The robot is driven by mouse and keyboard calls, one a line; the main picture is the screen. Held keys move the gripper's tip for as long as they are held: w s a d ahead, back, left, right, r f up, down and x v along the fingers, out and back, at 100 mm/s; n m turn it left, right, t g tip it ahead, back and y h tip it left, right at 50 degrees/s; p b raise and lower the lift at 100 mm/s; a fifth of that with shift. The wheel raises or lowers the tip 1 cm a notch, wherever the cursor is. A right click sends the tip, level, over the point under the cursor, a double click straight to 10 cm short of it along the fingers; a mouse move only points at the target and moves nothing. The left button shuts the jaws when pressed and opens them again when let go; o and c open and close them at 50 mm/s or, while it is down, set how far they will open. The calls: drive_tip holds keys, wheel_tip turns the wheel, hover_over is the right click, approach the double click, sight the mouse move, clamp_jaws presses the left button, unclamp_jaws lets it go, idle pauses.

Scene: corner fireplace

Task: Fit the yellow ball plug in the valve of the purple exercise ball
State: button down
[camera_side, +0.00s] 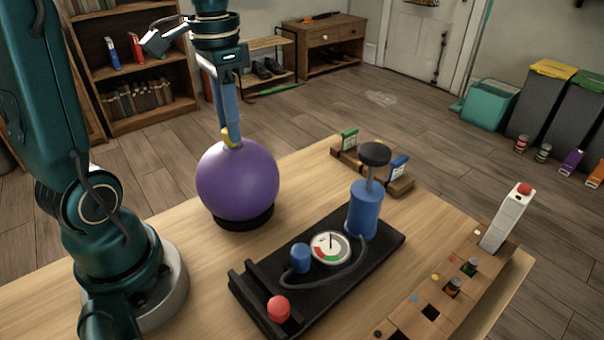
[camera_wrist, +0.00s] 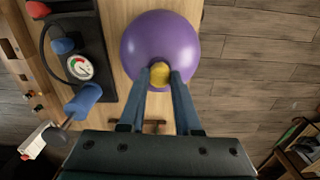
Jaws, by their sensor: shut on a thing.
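The purple exercise ball (camera_side: 238,181) rests on a black ring stand (camera_side: 246,221) on the table. In the wrist view the ball (camera_wrist: 161,32) fills the upper middle. My gripper (camera_side: 231,140) points down at the top of the ball, its two blue fingers shut on the yellow ball plug (camera_side: 228,134). In the wrist view the plug (camera_wrist: 160,75) sits between the fingertips, over the ball near its edge. The plug appears to be at the ball's surface; I cannot tell whether it is in the valve. The valve is hidden.
A black board with a blue pump (camera_side: 364,208), a gauge (camera_side: 330,247) and a red knob (camera_side: 278,308) lies right of the ball. A wooden rack (camera_side: 433,303) runs along the table's right edge. A small wooden holder (camera_side: 399,184) stands behind the pump. Bare tabletop shows around the ball.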

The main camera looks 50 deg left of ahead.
drive_tip(key=shift+f, duration=0.4)
drive_tip(key=c, duration=0.5)
unclamp_jaws()
drive_tip(key=shift+r, duration=2.3)
drive_tip(key=shift+d+r, duration=0.1)
drive_tip(key=shift+r, duration=0.15)
drive_tip(key=shift+s+d+f+n+t, duration=0.1)
drive_tip(key=shift+s+d+f+t, duration=0.85)
drive_tip(key=shift+d, duration=0.7)
drive_tip(key=shift+s+d+f+n+t, duration=0.1)
drive_tip(key=shift+s+d+f+t, duration=0.8)
drive_tip(key=shift+d, duration=0.75)
drive_tip(key=shift+s+d+f+n+t, duration=0.1)
drive_tip(key=shift+s+d+f+t, duration=0.8)
drive_tip(key=shift+d, duration=0.75)
